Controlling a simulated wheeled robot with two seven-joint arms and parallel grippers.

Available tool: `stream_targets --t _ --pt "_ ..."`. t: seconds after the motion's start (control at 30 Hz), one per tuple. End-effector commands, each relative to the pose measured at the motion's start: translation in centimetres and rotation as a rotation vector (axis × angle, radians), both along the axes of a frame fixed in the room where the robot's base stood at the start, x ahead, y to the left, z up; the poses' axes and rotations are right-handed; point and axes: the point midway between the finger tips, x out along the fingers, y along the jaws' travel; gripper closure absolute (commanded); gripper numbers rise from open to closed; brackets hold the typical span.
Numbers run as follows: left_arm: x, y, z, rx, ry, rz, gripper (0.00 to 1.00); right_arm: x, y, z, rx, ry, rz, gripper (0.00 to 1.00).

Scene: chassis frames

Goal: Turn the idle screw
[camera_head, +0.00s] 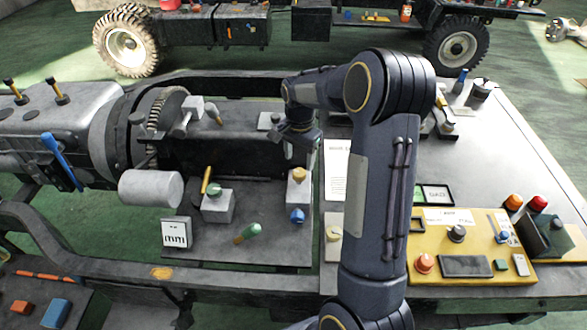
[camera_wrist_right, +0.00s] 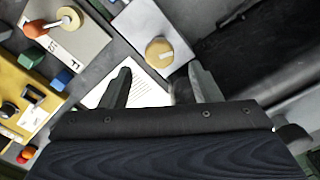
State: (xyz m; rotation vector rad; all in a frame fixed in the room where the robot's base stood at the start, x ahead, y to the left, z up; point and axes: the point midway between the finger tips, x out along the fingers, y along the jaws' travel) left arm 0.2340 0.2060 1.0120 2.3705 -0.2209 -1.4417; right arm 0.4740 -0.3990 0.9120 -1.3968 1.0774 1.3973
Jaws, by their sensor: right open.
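No label reading "idle screw" is legible, so I cannot tell for sure which part is the screw. A round yellow knob (camera_head: 299,174) with a pale bar across it sits on a small grey block (camera_head: 298,193); what looks like the same knob shows in the right wrist view (camera_wrist_right: 160,52). My right gripper (camera_head: 294,134) is above and behind that block in the head view. In the right wrist view its two fingers (camera_wrist_right: 164,86) are apart and empty, with the knob beyond the gap, not touched. My left gripper is in neither view.
A green knob (camera_head: 215,190), a green-tipped lever (camera_head: 246,234) and a blue knob (camera_head: 297,215) are close by. A geared housing (camera_head: 150,125) stands to the left. A yellow control panel (camera_head: 470,262) lies right of my arm.

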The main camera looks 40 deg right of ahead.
Motion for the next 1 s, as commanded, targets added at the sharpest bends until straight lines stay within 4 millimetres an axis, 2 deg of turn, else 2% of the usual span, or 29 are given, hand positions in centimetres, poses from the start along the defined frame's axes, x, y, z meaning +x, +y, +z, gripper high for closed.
stream_targets --t 0.1,0.3,0.67,1.0 --pt "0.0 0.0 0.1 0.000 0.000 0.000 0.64 -0.1 0.0 -2.1 0.002 0.005 0.000 0.43" --pt "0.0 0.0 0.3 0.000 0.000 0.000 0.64 -0.1 0.0 -4.4 0.001 0.001 0.000 0.43" --pt "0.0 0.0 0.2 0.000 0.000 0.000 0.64 0.0 0.0 -5.0 0.000 -0.001 0.001 0.43" --pt "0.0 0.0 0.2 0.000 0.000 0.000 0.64 0.0 0.0 -5.0 0.000 -0.001 0.002 0.88"
